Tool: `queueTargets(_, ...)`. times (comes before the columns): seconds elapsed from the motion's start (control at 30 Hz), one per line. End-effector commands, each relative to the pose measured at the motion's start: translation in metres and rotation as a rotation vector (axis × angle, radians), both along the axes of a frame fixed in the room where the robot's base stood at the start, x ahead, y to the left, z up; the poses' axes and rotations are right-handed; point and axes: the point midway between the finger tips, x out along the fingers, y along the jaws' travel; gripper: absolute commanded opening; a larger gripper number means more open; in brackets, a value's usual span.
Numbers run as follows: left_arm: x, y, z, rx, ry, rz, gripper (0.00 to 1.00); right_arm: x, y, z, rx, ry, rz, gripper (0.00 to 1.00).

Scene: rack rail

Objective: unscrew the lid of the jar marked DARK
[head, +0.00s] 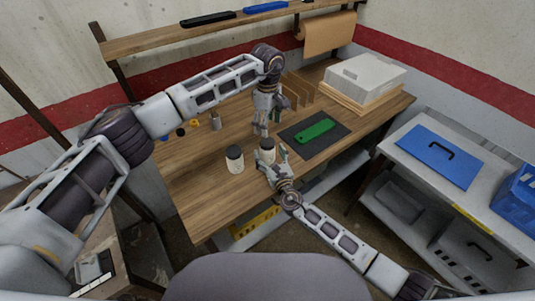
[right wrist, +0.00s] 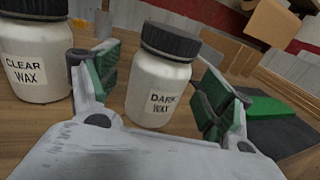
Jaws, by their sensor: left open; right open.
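The jar marked DARK WAX (right wrist: 160,82) is white with a black lid (right wrist: 170,40) and stands upright between the spread fingers of my right gripper (right wrist: 160,90). The fingers appear apart from its sides. In the head view the same jar (head: 267,145) is partly hidden by my right gripper (head: 271,157), which comes in low from the front. My left gripper (head: 268,122) is open and empty, pointing down above and slightly behind this jar's lid. The jar marked CLEAR WAX (right wrist: 32,55) stands to the left; it also shows in the head view (head: 235,163).
The wooden bench (head: 195,185) has free room in front of the jars. A green object (head: 314,131) lies on a dark mat (head: 333,138) to the right. Wooden dividers (head: 300,90) stand behind. A small grey cylinder (head: 216,122) stands at the left.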

Motion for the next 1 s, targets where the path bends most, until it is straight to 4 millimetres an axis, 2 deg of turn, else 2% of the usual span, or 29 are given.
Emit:
queueTargets(0.3,0.0,0.0,0.0,0.0,0.0,0.0,0.68,0.02,0.007,0.0,-0.001,0.0,0.0,0.8)
queueTargets(0.67,0.0,0.0,0.0,0.0,0.0,0.0,0.68,0.022,0.008,0.0,0.0,0.0,0.0,0.8)
queueTargets(0.77,0.0,0.0,0.0,0.0,0.0,0.0,0.68,0.022,0.008,0.0,0.0,0.0,0.0,0.7)
queueTargets(1.0,0.0,0.0,0.0,0.0,0.0,0.0,0.68,0.022,0.008,0.0,-0.001,0.0,0.0,0.39)
